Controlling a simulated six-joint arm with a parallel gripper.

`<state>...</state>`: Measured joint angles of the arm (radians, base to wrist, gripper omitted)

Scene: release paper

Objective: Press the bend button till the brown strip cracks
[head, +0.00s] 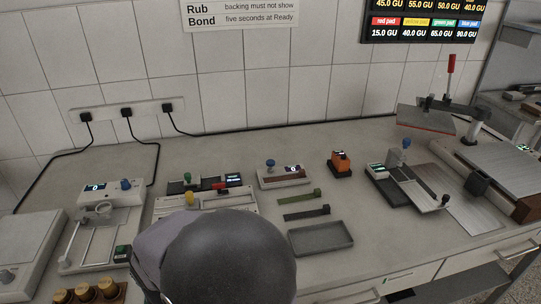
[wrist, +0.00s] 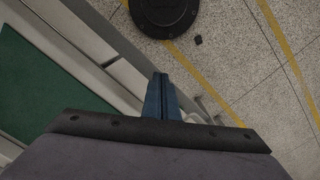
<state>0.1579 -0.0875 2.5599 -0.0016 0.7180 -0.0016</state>
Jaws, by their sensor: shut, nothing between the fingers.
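A brown strip (head: 286,179) lies along the front of a small white device (head: 303,181) near the middle of the bench in the head view. The device has a blue knob (head: 270,163) at its left and a small lit display (head: 293,169). I cannot tell which control is the bend button, as no label is readable. My gripper (wrist: 161,76) shows in the wrist view with its blue fingers together and empty, above the floor beside the bench edge. In the head view my dark arm covers the front of the bench and the fingers are hidden.
An olive strip (head: 299,197), a dark strip (head: 305,212) and a grey tray (head: 321,238) lie before the device. An orange block (head: 340,162) stands to its right. A coloured-button unit (head: 205,184) is at its left. The wrist view shows floor and a green surface (wrist: 38,95).

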